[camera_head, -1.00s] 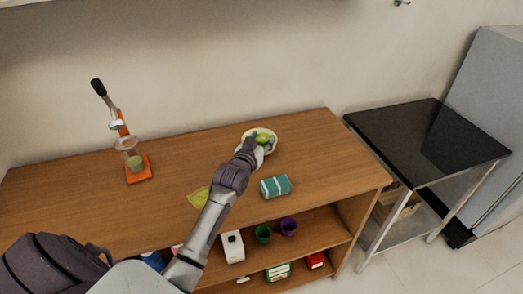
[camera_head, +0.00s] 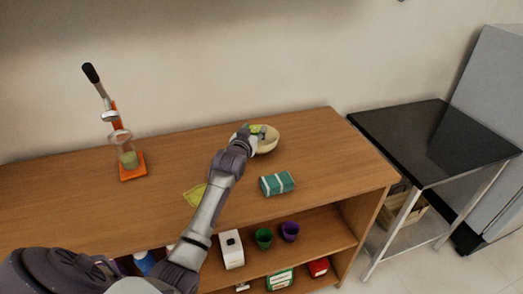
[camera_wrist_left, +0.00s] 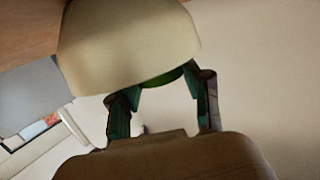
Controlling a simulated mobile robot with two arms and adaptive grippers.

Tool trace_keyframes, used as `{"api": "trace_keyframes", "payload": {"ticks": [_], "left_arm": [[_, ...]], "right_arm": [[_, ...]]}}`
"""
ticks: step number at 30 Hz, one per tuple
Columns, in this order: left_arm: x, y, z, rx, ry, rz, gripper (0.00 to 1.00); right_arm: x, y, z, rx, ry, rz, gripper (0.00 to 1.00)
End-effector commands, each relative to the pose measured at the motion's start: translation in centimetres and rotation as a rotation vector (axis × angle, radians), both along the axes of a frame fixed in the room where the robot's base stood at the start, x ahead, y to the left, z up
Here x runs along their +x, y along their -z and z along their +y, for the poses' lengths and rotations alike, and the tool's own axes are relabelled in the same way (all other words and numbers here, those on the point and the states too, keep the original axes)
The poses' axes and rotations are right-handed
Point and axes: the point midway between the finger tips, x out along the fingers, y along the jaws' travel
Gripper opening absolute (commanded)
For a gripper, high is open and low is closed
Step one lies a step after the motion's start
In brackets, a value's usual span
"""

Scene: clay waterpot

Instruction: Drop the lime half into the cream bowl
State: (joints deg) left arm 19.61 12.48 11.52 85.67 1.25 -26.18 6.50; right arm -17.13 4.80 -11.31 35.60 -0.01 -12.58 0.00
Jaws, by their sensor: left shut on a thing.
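The cream bowl (camera_head: 269,145) stands near the back of the wooden counter, right of centre. My left gripper (camera_head: 254,133) is at the bowl's left rim, shut on the green lime half (camera_head: 257,128). In the head view the lime half overlaps the bowl's left back edge; whether it is over the opening or just outside I cannot tell. In the left wrist view the bowl (camera_wrist_left: 125,40) fills the upper middle and hides most of the lime half (camera_wrist_left: 165,78), which shows green between the fingers (camera_wrist_left: 165,97). My right gripper is not in view.
A teal striped packet (camera_head: 277,183) lies in front of the bowl, and a yellow-green cloth-like item (camera_head: 195,194) lies left of my arm. A juicer with an orange base (camera_head: 132,166) stands at the left. The counter (camera_head: 335,155) right of the bowl is clear.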

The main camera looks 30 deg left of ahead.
Motion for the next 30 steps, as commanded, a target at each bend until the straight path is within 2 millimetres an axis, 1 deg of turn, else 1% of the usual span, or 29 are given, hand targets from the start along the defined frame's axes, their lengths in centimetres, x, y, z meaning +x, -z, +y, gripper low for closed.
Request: {"api": "trace_keyframes", "payload": {"ticks": [1,8,9,13,14,20,24,26,29,30], "left_arm": [[0.0,0.2,0.0,0.000,0.000,-0.001,0.21],[0.0,0.1,0.0,0.000,0.000,-0.001,0.21],[0.0,0.1,0.0,0.000,0.000,-0.001,0.54],[0.0,0.1,0.0,0.000,0.000,-0.001,0.75],[0.0,0.1,0.0,0.000,0.000,-0.001,0.78],[0.0,0.1,0.0,0.000,0.000,0.000,0.78],[-0.2,0.2,-0.1,0.000,0.000,0.000,0.78],[-0.6,0.2,-0.2,0.000,0.000,0.001,0.78],[-2.0,0.0,-0.6,0.000,0.001,0.000,0.78],[-2.7,-0.1,-0.8,0.000,0.000,0.000,0.78]], "right_arm": [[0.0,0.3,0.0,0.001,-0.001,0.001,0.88],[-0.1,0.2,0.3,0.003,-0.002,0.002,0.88],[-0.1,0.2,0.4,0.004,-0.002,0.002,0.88],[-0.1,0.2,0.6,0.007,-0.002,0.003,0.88],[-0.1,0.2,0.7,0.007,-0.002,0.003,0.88],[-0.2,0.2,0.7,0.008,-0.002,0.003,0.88],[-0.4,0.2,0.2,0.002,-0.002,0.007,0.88],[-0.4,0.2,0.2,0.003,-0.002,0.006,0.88],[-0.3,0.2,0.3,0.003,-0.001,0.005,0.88],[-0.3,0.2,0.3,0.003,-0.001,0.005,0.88]]}}
